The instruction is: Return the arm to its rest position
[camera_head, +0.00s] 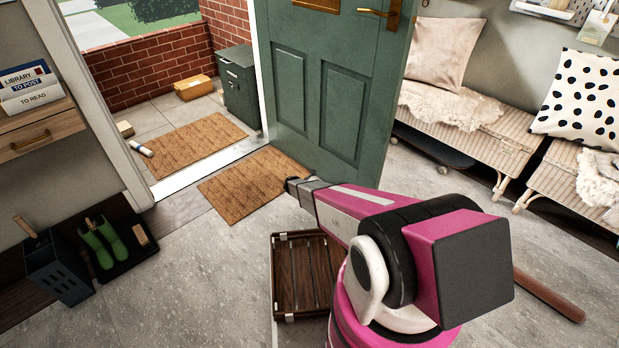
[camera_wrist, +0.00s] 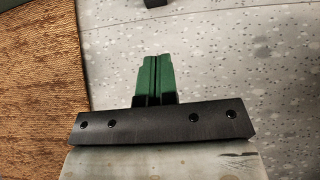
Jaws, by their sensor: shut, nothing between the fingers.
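My pink and white arm reaches out from the lower right in the head view, over the grey floor. My gripper (camera_head: 292,186) is at its far end, small and dark, by the lower edge of the open green door (camera_head: 325,100); I cannot tell whether they touch. In the wrist view my gripper (camera_wrist: 155,72) shows two green fingers close together, shut and empty, above a black bar with screws. Speckled floor and part of a brown doormat (camera_wrist: 40,60) lie below it.
A slatted wooden crate (camera_head: 285,312) stands on the floor beside my arm. An inner doormat (camera_head: 252,184) lies at the threshold. Wicker benches (camera_head: 470,145) line the right wall. A boot tray (camera_head: 125,262) and a dark bin (camera_head: 55,268) stand left. Floor between is clear.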

